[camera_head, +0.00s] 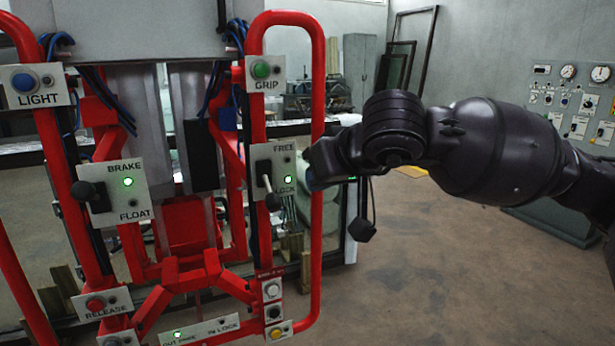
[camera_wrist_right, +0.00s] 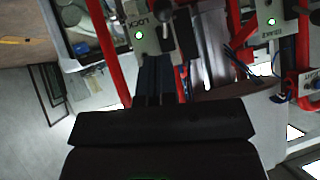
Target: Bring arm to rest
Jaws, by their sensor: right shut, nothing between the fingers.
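My right arm (camera_head: 490,150) reaches in from the right in the head view, in front of the red frame manipulator (camera_head: 318,80). My right gripper (camera_head: 314,178) is beside the frame's right upright, right of the FREE/LOCK panel (camera_head: 283,165). In the right wrist view my dark gripper fingers (camera_wrist_right: 155,75) are together and empty, and the LOCK panel (camera_wrist_right: 140,38) appears beyond them. The FREE/LOCK lever (camera_head: 271,198) points down toward LOCK, where a green light is lit. The gripper looks apart from this lever. My left arm is not in view.
The BRAKE/FLOAT panel (camera_head: 120,190) has a black-knobbed lever and a lit green light at BRAKE. The GRIP (camera_head: 265,75), LIGHT (camera_head: 35,87) and RELEASE (camera_head: 100,303) buttons sit on the frame. A control cabinet (camera_head: 575,100) stands far right. Open floor (camera_head: 440,270) lies below my arm.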

